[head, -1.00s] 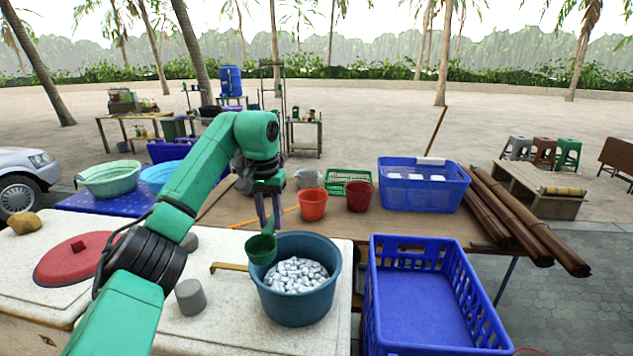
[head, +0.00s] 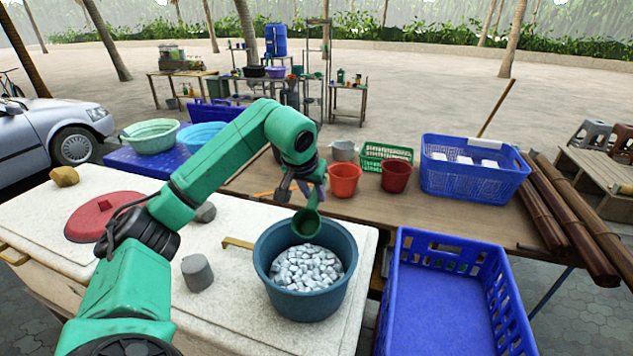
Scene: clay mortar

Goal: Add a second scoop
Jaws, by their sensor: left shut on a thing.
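My left gripper (head: 303,190) points down and is shut on the handle of a green scoop (head: 306,223). The scoop hangs over the far side of a round blue-teal tub (head: 270,282), its cup near the back rim. I cannot tell whether the cup holds anything. The tub contains many pale grey-white chunks (head: 306,268) and stands on the white speckled counter (head: 225,310). My right gripper is not in view.
A grey cylinder (head: 198,272) and a brass-coloured bar (head: 237,243) are left of the tub. A large blue crate (head: 440,310) is close on the right. Red buckets (head: 345,180) and a blue basket (head: 470,185) stand behind.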

